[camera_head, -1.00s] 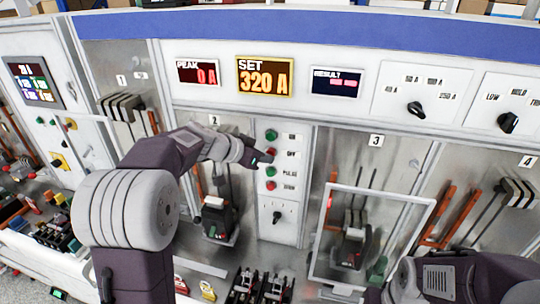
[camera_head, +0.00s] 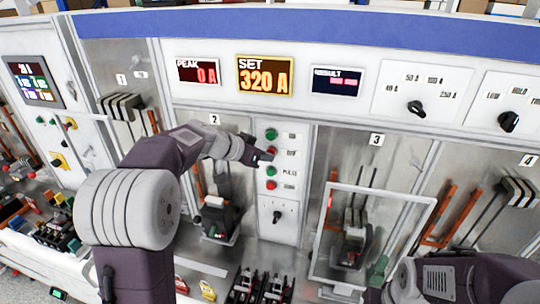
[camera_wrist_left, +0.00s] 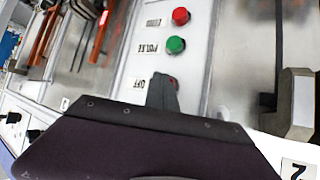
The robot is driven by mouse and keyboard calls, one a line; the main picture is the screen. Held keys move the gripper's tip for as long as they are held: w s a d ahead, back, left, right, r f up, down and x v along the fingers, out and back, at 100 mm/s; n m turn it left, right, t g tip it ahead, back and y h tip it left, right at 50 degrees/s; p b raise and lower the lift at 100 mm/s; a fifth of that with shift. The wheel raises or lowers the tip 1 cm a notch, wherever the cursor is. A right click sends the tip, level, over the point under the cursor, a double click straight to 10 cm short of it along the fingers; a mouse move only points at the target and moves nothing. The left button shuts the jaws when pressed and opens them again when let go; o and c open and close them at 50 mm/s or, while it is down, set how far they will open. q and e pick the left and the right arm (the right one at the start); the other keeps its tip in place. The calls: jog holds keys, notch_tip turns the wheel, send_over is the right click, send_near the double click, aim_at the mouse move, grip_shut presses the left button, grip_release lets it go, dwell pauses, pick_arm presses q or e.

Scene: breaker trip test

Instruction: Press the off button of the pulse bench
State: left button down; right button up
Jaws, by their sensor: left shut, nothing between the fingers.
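The pulse bench's button panel (camera_head: 292,215) is a white column between bays 2 and 3. Its buttons run green, red, green, red from top to bottom. The red off button (camera_head: 271,151) is second from the top. My left gripper (camera_head: 264,157) is shut and empty, with its tip at the off button. In the left wrist view, the fingertip (camera_wrist_left: 163,92) covers most of the button, beside the OFF label (camera_wrist_left: 137,90); a little red shows past it. I cannot tell whether the tip touches or presses it. My right gripper is out of view.
The green pulse button (camera_head: 271,171) sits just below, and a green button (camera_head: 271,134) just above. A black rotary switch (camera_head: 277,216) is lower on the panel. A clear framed door (camera_head: 322,228) stands open at bay 3. The set display (camera_head: 264,78) reads 320 A.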

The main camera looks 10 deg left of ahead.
pick_arm(q)
jog(key=shift+s+b, duration=0.6)
jog(key=shift+s, duration=0.15)
jog(key=s+b, duration=0.3)
jog(key=s, duration=0.2)
jog(key=shift+a+b, duration=0.1)
jog(key=shift+b, duration=0.3)
